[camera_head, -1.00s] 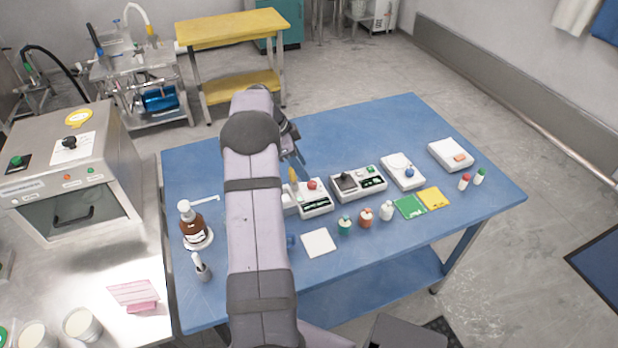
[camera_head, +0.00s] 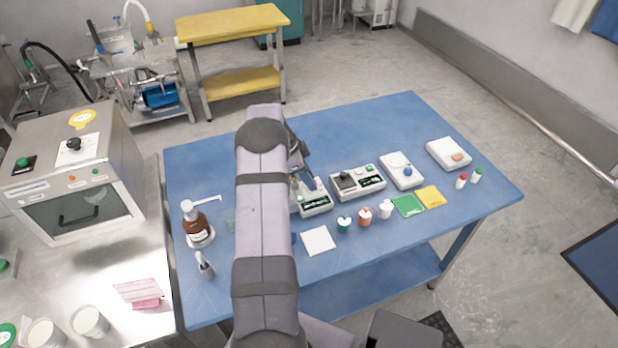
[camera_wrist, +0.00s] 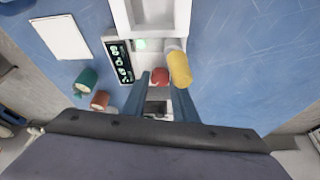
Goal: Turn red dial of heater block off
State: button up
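The heater block (camera_head: 316,205) is a white unit on the blue table, partly behind my arm in the head view. In the wrist view its red dial (camera_wrist: 160,76) shows between the tips of my gripper (camera_wrist: 161,84). A green button and a dark display (camera_wrist: 118,62) sit to the dial's left. My gripper's two blue-grey fingers are apart, one on each side of the dial. Whether they touch it I cannot tell. A yellow cylinder (camera_wrist: 179,68) stands close to the right fingertip. In the head view my gripper (camera_head: 313,183) covers the dial.
A second device (camera_head: 358,182) with a dark dial stands right of the heater block. Small bottles (camera_head: 365,215) and a white pad (camera_head: 319,240) lie in front. A brown pump bottle (camera_head: 196,224) stands at left. The table's back is clear.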

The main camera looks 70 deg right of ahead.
grip_shut()
jog(key=c, duration=0.5)
grip_release()
